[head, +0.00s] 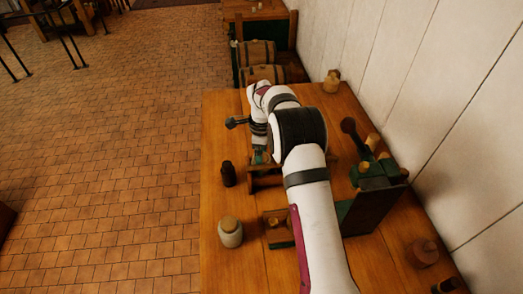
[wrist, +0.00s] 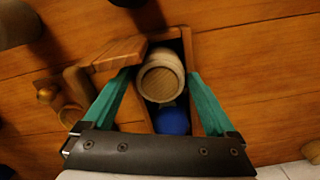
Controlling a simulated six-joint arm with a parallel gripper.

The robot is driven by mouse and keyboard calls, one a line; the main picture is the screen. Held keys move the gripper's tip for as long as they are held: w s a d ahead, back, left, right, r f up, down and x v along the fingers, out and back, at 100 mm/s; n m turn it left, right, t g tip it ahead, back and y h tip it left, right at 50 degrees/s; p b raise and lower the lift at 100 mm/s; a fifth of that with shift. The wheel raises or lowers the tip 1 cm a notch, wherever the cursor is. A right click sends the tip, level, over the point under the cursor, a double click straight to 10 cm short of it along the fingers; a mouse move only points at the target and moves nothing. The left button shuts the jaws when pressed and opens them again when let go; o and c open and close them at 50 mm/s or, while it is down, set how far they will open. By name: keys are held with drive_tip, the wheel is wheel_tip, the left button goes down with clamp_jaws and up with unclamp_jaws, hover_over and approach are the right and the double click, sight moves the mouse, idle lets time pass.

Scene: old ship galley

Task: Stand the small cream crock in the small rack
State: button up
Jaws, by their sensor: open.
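My gripper (wrist: 165,85) is open, pointing down over an open wooden box (wrist: 187,46). Its green fingers are on either side of a small cream crock (wrist: 160,78) with a round, wood-coloured top, which lies or stands in the box; I cannot tell whether they touch it. In the head view my gripper (head: 260,156) is mostly hidden by my arm, and the crock in the box is hidden. A larger-looking cream jar (head: 230,234) with a cork stands at the left table edge. A small green-and-wood rack (head: 280,243) is right of that jar, partly behind my arm.
A blue ball-like thing (wrist: 173,121) is beside the crock in the box. A dark bottle (head: 228,174) stands near the left edge. A green holder (head: 374,182) with several corked things is on the right. A brown jar (head: 422,252) and a small jar (head: 332,80) stand near the wall.

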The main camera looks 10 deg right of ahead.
wheel_tip(320, 180, up, 16)
drive_tip(key=s+r+n, duration=0.5)
drive_tip(key=s+r, duration=0.1)
drive_tip(key=s, duration=0.4)
drive_tip(key=s+f+n, duration=0.2)
drive_tip(key=s+n, duration=0.1)
drive_tip(key=s, duration=0.6)
drive_tip(key=s+a+f+n+y, duration=0.1)
drive_tip(key=s+n, duration=0.3)
drive_tip(key=s, duration=0.6)
drive_tip(key=s+f+n, duration=0.2)
drive_tip(key=s+n, duration=0.1)
drive_tip(key=s, duration=0.7)
drive_tip(key=shift+a+f+n+y, duration=0.2)
drive_tip(key=shift+f+n+y, duration=0.15)
drive_tip(key=shift+n+y, duration=0.05)
